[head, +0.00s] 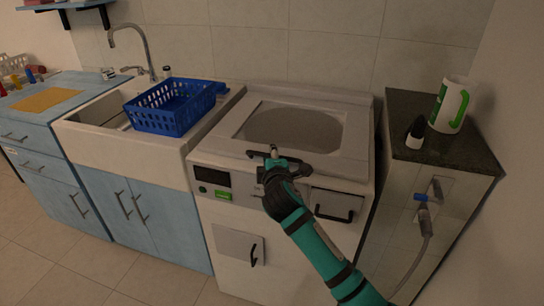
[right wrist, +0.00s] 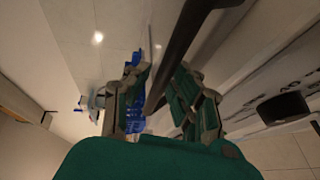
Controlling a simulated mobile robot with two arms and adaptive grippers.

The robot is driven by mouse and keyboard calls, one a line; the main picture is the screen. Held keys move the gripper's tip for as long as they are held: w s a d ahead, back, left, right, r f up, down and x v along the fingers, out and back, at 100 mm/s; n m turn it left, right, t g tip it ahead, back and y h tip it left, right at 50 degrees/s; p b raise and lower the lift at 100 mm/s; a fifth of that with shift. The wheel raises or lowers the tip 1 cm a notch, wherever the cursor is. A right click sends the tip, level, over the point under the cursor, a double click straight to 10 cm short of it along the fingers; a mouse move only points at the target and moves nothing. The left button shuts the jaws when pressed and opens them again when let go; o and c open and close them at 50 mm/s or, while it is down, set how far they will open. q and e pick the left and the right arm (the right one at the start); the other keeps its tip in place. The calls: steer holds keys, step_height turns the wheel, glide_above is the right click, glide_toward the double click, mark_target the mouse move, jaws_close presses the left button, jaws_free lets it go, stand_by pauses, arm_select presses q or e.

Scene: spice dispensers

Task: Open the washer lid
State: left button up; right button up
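The washer (head: 211,211) is a white top-loading unit between the sink cabinet and a dark-topped counter. Its lid (head: 355,135), with a grey oval window, lies flat and closed. A dark handle bar (head: 308,171) runs along the lid's front edge. My right gripper (head: 273,153) is at this bar, near the middle of the front edge. In the right wrist view the two fingers (right wrist: 165,72) stand apart, with the dark bar (right wrist: 182,45) passing between them. I see no firm contact on both sides. My left gripper is not in view.
A blue basket (head: 170,108) sits on the sink's edge, left of the washer. A white and green mug (head: 450,106) and a small dark-capped bottle (head: 415,133) stand on the right counter (head: 402,106). A tap (head: 146,50) rises behind the sink. Space above the lid is clear.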

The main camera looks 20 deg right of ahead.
jaws_close()
stand_by(0.3)
